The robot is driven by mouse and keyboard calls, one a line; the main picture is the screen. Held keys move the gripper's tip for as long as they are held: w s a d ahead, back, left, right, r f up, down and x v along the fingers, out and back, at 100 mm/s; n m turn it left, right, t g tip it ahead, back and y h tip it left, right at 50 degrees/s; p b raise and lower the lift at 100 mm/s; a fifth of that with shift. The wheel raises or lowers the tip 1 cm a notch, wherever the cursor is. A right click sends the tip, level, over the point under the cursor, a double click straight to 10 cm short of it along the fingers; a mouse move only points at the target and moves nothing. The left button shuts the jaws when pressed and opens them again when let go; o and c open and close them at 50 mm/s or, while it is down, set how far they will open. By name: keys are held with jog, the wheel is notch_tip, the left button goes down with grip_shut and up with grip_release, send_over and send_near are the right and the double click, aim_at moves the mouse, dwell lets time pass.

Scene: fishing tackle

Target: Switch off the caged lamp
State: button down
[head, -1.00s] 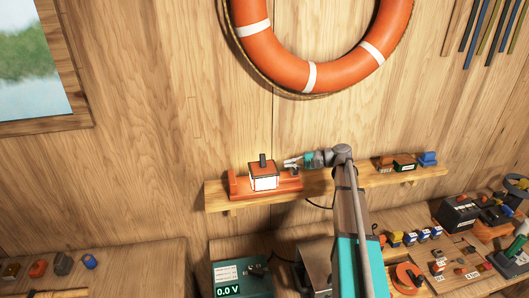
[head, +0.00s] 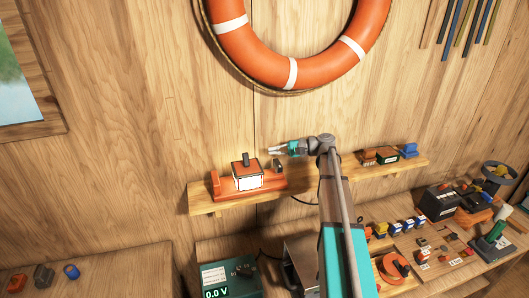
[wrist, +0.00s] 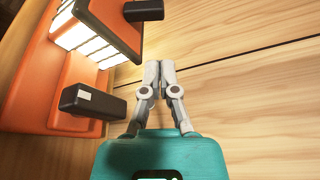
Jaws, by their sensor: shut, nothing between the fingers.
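The caged lamp (head: 247,182) is an orange box with glowing white panels and a dark upright piece on top. It stands on an orange base on the wall shelf. In the wrist view, its lit panels (wrist: 86,42) are at the upper left. A black lever with a pale mark (wrist: 93,102) sticks out from the orange base, left of my fingers; a small dark piece (head: 278,165) shows at the base's right end in the head view. My gripper (head: 271,151) is shut and empty, above and right of the lamp, apart from it. It also shows in the wrist view (wrist: 158,68).
The wooden shelf (head: 310,186) carries small items (head: 388,155) at its right. A lifebuoy (head: 250,60) hangs above. Below are a meter box (head: 228,280) and a cluttered bench. The wall around my gripper is clear.

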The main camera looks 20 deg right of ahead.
aim_at(246, 159)
jog(key=shift+b+x, duration=0.65)
jog(key=shift+x, duration=4.1)
